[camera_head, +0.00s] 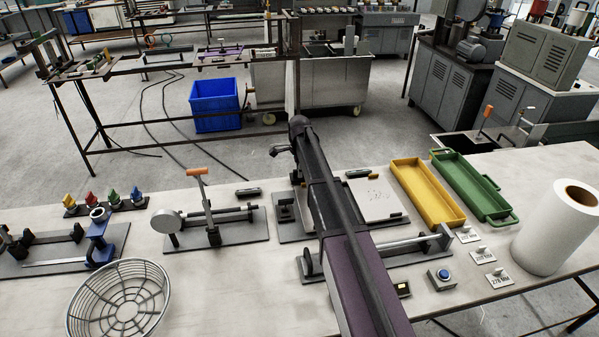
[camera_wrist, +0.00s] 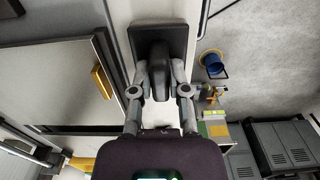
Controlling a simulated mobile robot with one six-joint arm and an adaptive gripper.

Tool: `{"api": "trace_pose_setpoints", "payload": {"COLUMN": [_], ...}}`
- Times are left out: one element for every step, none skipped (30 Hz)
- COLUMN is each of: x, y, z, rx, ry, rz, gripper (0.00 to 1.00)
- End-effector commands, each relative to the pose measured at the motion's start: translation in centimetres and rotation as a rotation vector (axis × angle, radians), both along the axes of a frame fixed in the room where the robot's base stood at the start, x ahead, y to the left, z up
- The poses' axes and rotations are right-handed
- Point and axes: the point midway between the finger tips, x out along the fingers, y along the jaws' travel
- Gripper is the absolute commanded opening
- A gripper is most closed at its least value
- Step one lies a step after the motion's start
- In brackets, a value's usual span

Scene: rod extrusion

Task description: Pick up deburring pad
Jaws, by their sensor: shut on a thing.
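My gripper (camera_wrist: 160,80) shows in the wrist view with its two fingers closed on the sides of a dark handle. The handle belongs to the deburring pad (camera_wrist: 178,36), which has a dark rectangular base beyond the fingertips. In the head view, my arm reaches over the middle of the table and hides most of the gripper and the pad. I cannot tell from these views how far the pad is above the table.
A white plate with a dark frame (camera_head: 375,200) lies right of my arm. A yellow tray (camera_head: 427,192) and a green tray (camera_head: 472,185) stand further right. An orange-handled fixture (camera_head: 212,225) and a wire basket (camera_head: 118,305) are left. A small dark block (camera_head: 248,192) lies nearby.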

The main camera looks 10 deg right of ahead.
Motion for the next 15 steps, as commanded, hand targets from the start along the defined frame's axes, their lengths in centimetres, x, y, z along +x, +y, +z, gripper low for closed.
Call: {"api": "trace_pose_setpoints", "payload": {"x": [0.0, 0.0, 0.0, 0.0, 0.0, 0.0, 0.0, 0.0, 0.0, 0.0, 0.0, 0.0, 0.0, 0.0, 0.0], "y": [0.0, 0.0, 0.0, 0.0, 0.0, 0.0, 0.0, 0.0, 0.0, 0.0, 0.0, 0.0, 0.0, 0.0, 0.0], "z": [0.7, 1.0, 1.3, 1.6, 1.9, 2.3, 2.6, 2.9, 3.4, 3.7, 4.0, 4.4, 4.8, 5.1, 5.5], "rx": [0.0, 0.0, 0.0, 0.0, 0.0, 0.0, 0.0, 0.0, 0.0, 0.0, 0.0, 0.0, 0.0, 0.0, 0.0], "ry": [0.0, 0.0, 0.0, 0.0, 0.0, 0.0, 0.0, 0.0, 0.0, 0.0, 0.0, 0.0, 0.0, 0.0, 0.0], "rz": [0.0, 0.0, 0.0, 0.0, 0.0, 0.0, 0.0, 0.0, 0.0, 0.0, 0.0, 0.0, 0.0, 0.0, 0.0], "gripper": [0.0, 0.0, 0.0, 0.0, 0.0, 0.0, 0.0, 0.0, 0.0, 0.0, 0.0, 0.0, 0.0, 0.0, 0.0]}}
